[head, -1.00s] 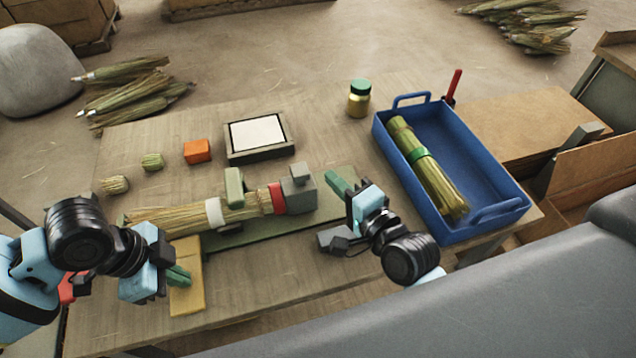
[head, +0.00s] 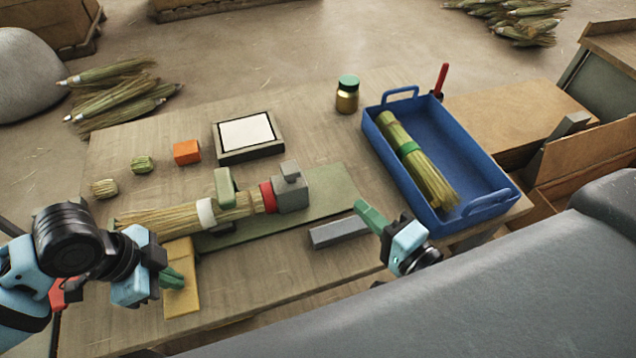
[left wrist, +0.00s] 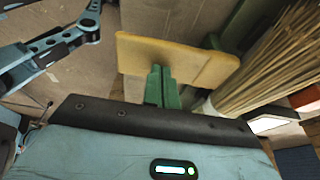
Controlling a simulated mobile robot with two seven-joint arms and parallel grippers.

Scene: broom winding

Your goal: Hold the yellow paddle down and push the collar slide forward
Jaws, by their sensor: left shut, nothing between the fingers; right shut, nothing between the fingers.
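The yellow paddle (head: 180,290) lies at the table's front left edge and spans the left wrist view (left wrist: 190,60). My left gripper (head: 172,279) is shut and empty, its green fingertips at the paddle in both views; I cannot tell if they press on it. A straw bundle (head: 155,219) lies on a green base (head: 330,190), with a white ring (head: 207,212), a green upright block (head: 225,187), a red collar (head: 268,197) and a grey block (head: 291,192) along it. Which part is the collar slide is unclear. My right gripper (head: 366,212) is shut and empty, right of the base.
A grey bar (head: 338,232) lies between the base and the table's front edge. A blue crate (head: 470,165) with a tied bundle (head: 418,160) stands at right. A framed white pad (head: 247,133), orange block (head: 187,151) and jar (head: 347,94) are behind.

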